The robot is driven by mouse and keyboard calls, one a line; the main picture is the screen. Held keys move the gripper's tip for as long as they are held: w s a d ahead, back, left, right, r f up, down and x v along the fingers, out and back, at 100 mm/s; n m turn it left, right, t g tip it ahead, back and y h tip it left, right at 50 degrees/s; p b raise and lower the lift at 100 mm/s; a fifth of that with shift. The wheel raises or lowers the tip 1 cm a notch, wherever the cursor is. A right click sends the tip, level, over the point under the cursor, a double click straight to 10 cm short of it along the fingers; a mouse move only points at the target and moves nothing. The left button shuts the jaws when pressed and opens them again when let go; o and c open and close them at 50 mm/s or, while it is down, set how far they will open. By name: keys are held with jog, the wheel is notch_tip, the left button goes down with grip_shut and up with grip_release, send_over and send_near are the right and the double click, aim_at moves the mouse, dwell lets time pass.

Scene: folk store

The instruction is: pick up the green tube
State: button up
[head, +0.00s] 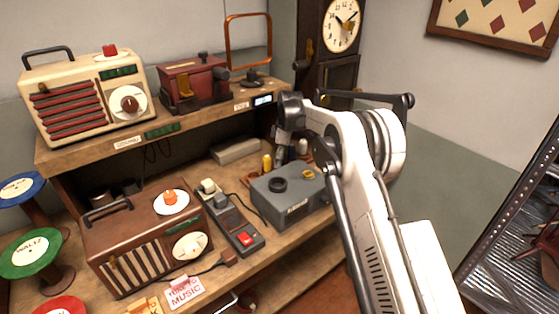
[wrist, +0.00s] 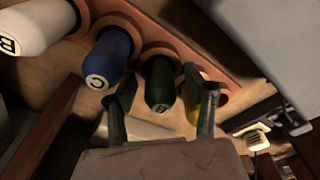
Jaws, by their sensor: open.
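The green tube (wrist: 159,82) sits in a reddish-brown rack (wrist: 222,72) in the wrist view, its lettered end facing the camera. My gripper (wrist: 168,92) is open, with one finger on each side of the green tube in the picture; I cannot tell whether either finger touches it. A blue tube (wrist: 108,56) marked C and a white tube (wrist: 38,27) stand to its left. A yellow tube (wrist: 191,106) is partly hidden behind the right finger. In the head view my gripper (head: 281,155) is small, and the green tube cannot be made out there.
A grey box (head: 285,205) stands on the lower shelf in front of my gripper. A handheld device with a red button (head: 246,239) and a brown radio (head: 145,240) are to its left. The upper shelf holds a cream radio (head: 85,100) and a red machine (head: 193,83).

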jog(key=c, duration=0.9)
jog(key=shift+r, duration=0.15)
jog(key=shift+c, duration=0.2)
